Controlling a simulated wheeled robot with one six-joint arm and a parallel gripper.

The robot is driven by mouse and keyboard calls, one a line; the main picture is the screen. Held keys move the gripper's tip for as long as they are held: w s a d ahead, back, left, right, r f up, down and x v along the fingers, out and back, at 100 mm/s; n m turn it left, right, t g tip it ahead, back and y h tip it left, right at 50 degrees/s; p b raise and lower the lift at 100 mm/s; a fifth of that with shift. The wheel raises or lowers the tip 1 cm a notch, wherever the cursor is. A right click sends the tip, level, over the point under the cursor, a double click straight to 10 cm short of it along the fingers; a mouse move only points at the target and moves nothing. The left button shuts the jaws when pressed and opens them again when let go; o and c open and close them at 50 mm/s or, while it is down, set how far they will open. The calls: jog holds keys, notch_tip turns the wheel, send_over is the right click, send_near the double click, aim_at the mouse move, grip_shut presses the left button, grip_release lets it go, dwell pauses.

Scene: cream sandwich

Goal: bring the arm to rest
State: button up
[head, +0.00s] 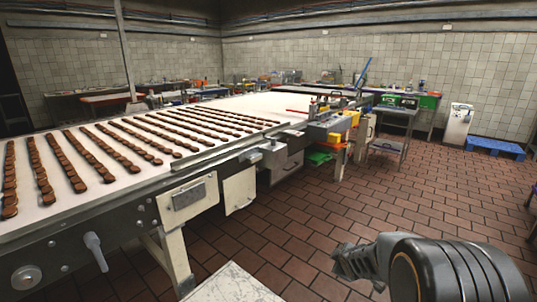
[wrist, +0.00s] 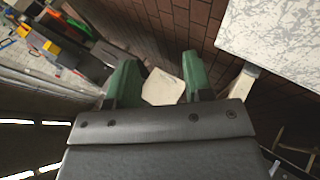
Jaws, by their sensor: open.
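My gripper (wrist: 158,75) shows in the wrist view with its two green fingers spread apart and nothing between them. Beyond the fingers lie the brown tiled floor and a pale flat piece (wrist: 163,88) that I cannot identify. In the head view a dark part of my arm (head: 430,268) reaches in at the lower right, over the open floor and apart from the conveyor. The gripper's fingers cannot be made out clearly there.
A long white conveyor (head: 225,122) with rows of brown biscuits (head: 75,175) fills the left. A speckled pale tabletop (head: 235,285) is at the bottom, also in the wrist view (wrist: 275,35). A blue pallet (head: 495,147) lies by the back wall. The tiled floor (head: 420,200) at right is clear.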

jog(key=s+a+r+m+g+p, duration=0.2)
jog(key=s+r+m+p, duration=0.3)
jog(key=s+r, duration=0.6)
jog(key=s+a+r+m+g+y+p, duration=0.1)
jog(key=s+a+r+m+p, duration=0.4)
jog(key=s+r, duration=0.6)
notch_tip(320, 180, up, 2)
jog(key=shift+r+m+g+p, duration=0.25)
jog(key=shift+m+g+p, duration=0.4)
jog(key=shift+p, duration=0.2)
